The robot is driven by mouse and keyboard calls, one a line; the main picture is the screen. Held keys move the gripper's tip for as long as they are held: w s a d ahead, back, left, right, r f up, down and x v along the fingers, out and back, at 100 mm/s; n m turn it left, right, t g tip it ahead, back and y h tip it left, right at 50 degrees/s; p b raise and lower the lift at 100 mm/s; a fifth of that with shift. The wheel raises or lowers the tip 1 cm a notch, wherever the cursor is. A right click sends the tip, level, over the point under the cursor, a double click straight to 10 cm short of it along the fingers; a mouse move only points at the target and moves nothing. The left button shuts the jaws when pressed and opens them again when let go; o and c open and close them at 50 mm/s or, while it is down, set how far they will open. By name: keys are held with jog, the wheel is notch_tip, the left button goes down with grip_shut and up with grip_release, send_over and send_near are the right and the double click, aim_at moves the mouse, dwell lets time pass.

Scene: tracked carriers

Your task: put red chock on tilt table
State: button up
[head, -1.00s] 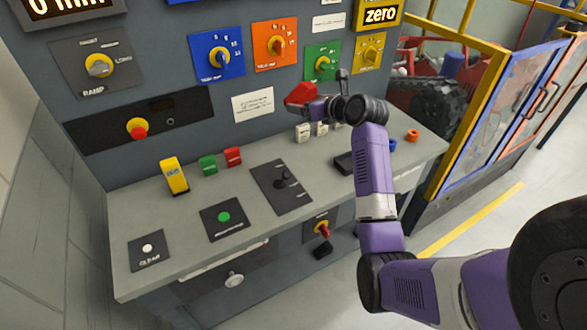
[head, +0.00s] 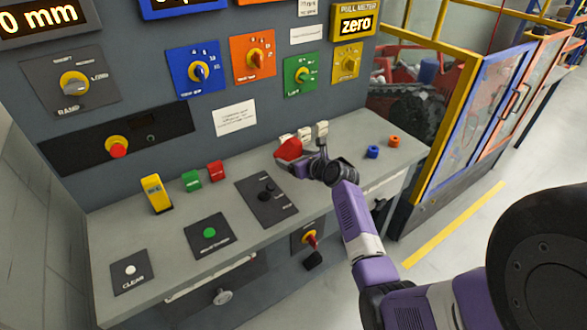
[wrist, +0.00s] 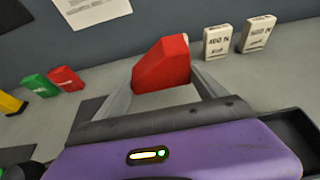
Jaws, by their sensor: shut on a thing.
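A red chock (head: 288,149), a wedge-topped block, is held in my gripper (head: 302,163) over the back of the grey console desk. In the wrist view the chock (wrist: 163,64) sits between the two grey fingers of my gripper (wrist: 164,88), which are shut on it. The chock's lower part is partly hidden in the head view, and I cannot tell whether it touches the desk. I cannot pick out a tilt table in either view.
White blocks marked 400 N (wrist: 218,41) stand just right of the chock. A yellow-framed fence (head: 447,105) stands beyond.

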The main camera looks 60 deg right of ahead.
jog(key=shift+f+b, duration=0.4)
jog(key=shift+f, duration=1.65)
jog(key=shift+f, duration=0.2)
jog(key=o, duration=1.6)
jog(key=shift+o, duration=0.2)
